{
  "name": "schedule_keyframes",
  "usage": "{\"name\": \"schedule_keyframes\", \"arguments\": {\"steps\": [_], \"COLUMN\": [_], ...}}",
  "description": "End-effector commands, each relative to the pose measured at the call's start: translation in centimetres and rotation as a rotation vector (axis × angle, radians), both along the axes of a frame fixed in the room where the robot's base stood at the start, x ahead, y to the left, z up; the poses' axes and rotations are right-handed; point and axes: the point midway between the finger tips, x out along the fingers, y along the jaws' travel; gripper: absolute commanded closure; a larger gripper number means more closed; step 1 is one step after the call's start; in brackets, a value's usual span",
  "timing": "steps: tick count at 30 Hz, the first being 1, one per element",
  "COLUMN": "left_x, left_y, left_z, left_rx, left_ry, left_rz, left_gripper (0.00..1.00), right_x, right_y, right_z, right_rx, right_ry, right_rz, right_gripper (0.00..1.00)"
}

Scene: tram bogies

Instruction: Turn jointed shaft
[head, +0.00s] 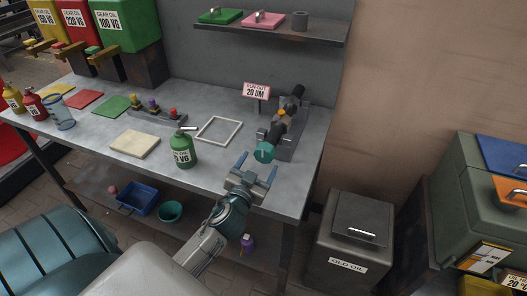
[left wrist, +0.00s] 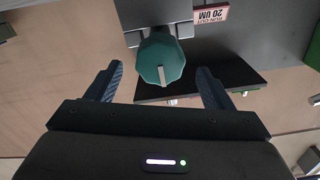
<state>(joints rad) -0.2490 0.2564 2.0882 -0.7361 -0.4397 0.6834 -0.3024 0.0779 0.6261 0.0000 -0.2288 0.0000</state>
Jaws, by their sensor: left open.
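The jointed shaft (head: 283,119) lies in a grey stand at the right end of the bench, with dark sections and a small orange part. A teal knob (head: 264,152) is on its near end. In the left wrist view the teal knob (left wrist: 161,62) shows a pale pointer line and sits between and beyond the two fingertips. My left gripper (head: 257,168) is open and empty, just in front of the knob, its blue fingers apart. The left gripper (left wrist: 159,80) is open in the wrist view too, and I see no finger contact. The right gripper is not in view.
A "run out 20 UM" sign (head: 257,91) stands behind the stand. A shelf (head: 270,29) hangs above. A waste oil bin (head: 355,232) stands right of the bench.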

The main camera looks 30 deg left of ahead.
Motion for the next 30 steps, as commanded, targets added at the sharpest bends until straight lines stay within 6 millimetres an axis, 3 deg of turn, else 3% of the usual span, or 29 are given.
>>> {"name": "schedule_keyframes", "arguments": {"steps": [3,9,20,27,30], "left_x": [2.1,4.2,4.6,4.6,4.6], "left_y": [0.5,1.0,1.1,1.1,1.1], "left_z": [0.4,0.1,-0.1,-0.1,-0.1], "left_rx": [0.000,-0.001,0.000,0.000,0.001], "left_ry": [-0.001,0.000,0.001,0.001,0.001], "left_rz": [0.000,0.000,-0.001,-0.001,-0.001], "left_gripper": [0.25,0.25,0.25,0.70,0.70], "right_x": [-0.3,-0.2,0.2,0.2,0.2], "right_y": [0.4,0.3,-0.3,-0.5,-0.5], "right_z": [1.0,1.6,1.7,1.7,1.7], "right_rx": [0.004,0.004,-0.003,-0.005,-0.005], "right_ry": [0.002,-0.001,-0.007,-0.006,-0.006], "right_rz": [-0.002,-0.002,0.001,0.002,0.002], "right_gripper": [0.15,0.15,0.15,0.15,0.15]}}
